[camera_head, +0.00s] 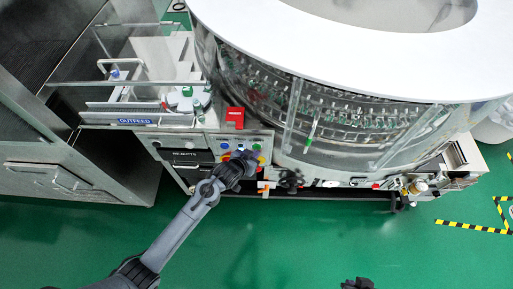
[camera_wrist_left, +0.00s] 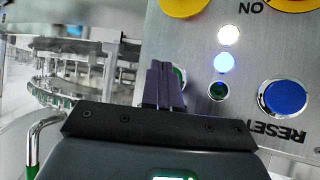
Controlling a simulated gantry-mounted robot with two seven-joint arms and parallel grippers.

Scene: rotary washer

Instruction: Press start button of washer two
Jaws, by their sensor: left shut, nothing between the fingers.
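The washer (camera_head: 330,100) is a large round machine with clear walls and a white top. Its steel control panel (camera_head: 217,138) stands at its front left and fills much of the left wrist view (camera_wrist_left: 195,40). My left gripper (camera_head: 247,157) is in front of this panel, and its shut, empty fingers show in the left wrist view (camera_wrist_left: 163,72). A green button (camera_wrist_left: 180,76) with a metal rim is mostly hidden behind the fingertips; I cannot tell whether they touch it. A dark part at the bottom edge of the head view may be my right gripper (camera_head: 357,284).
A blue button (camera_wrist_left: 284,98) labelled RESET is right of the fingers. A lit white lamp (camera_wrist_left: 229,36) and a lit blue one (camera_wrist_left: 224,63) are nearby. A red box (camera_head: 235,117) stands above the panel. The outfeed unit (camera_head: 136,121) is left. Green floor lies open in front.

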